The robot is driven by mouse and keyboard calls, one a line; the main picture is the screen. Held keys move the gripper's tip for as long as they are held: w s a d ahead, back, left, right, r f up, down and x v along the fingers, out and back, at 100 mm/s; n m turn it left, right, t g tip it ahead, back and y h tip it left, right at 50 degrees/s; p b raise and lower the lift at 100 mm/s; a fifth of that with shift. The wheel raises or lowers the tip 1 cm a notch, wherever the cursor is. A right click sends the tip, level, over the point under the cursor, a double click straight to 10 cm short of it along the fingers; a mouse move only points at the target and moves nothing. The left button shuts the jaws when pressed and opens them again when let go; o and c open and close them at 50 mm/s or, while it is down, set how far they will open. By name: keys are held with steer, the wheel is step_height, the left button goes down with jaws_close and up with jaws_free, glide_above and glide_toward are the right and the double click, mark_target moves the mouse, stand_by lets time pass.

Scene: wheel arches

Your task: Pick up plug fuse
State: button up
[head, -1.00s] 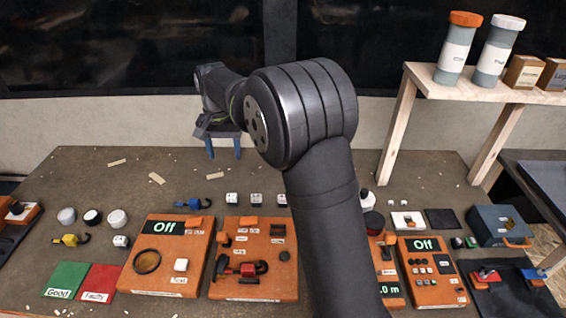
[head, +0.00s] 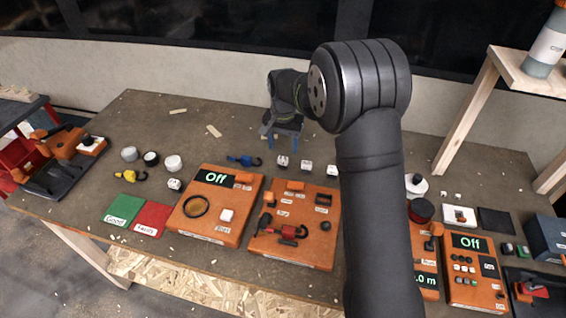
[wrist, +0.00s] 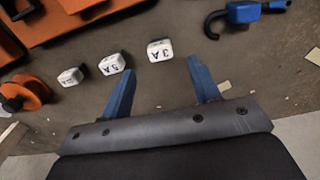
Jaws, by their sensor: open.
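Small white blocks with amp labels, which look like the fuses, stand in a row on the table: a left one (head: 282,161), a middle one (head: 306,165) and a right one (head: 332,170). In the wrist view they show as a block marked "3 A" or similar (wrist: 160,50), one marked "5 A" (wrist: 112,64) and a third (wrist: 70,76). My gripper (head: 283,133) is open and empty, behind the row. In the wrist view its blue fingers (wrist: 160,72) are spread, with the nearest block just beyond the gap, not between them.
A blue hooked piece (head: 243,160) lies left of the blocks. Orange test boxes, one with an "Off" display (head: 214,179) and one with a red-black part (head: 290,232), stand in front. The table behind the row is mostly clear, with small wood scraps (head: 214,131).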

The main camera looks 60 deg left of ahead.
mark_target(283, 158)
steer(key=shift+f, duration=2.7)
steer(key=c, duration=1)
